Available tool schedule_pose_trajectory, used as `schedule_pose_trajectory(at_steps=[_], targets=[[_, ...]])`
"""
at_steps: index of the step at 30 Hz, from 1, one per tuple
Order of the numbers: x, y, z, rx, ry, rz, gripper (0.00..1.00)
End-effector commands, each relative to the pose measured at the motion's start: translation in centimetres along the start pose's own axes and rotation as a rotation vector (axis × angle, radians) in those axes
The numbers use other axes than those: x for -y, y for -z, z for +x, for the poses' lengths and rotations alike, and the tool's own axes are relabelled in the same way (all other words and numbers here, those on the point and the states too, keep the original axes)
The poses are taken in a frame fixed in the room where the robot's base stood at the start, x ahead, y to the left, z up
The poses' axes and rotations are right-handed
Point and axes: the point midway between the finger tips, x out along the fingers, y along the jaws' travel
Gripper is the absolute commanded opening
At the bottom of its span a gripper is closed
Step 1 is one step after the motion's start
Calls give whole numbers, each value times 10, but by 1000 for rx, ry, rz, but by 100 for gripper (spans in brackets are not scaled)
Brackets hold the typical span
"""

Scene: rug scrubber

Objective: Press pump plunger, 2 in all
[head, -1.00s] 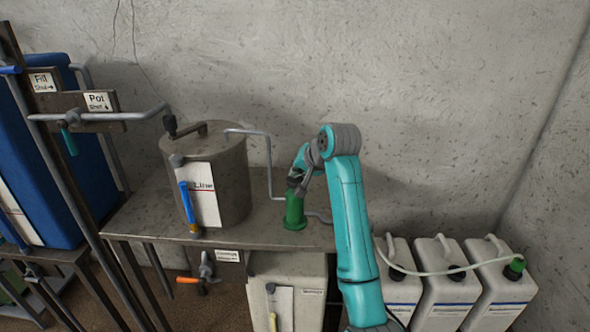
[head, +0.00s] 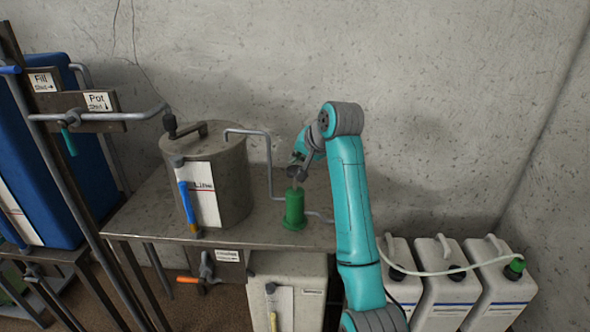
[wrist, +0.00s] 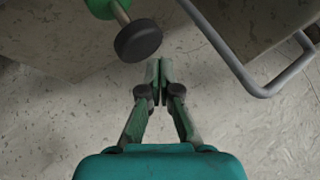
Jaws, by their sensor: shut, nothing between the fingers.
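The green pump (head: 295,212) stands upright on the metal bench, right of the metal tank. Its plunger is a pale rod with a dark round knob (wrist: 138,40) in the wrist view; the rod stands out of the green body (wrist: 98,8). In the head view, my gripper (head: 297,172) is just above the pump and partly hides the knob. In the wrist view my gripper (wrist: 157,66) is shut and empty, its fingertips close to the knob's edge. Whether they touch the knob I cannot tell.
The metal tank (head: 232,165) with a blue-handled gauge stands left of the pump. A thin grey pipe (head: 268,165) runs from the tank down behind the pump. White canisters (head: 445,290) stand at lower right. The wall (head: 440,120) is close behind the bench (head: 135,218).

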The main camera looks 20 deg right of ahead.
Motion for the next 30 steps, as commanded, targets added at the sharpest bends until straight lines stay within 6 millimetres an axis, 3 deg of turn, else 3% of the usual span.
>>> schedule_pose_trajectory(at_steps=[10,30], targets=[[2,2,-2,-1,1,0,0],[26,26,-35,0,0,1,0]])
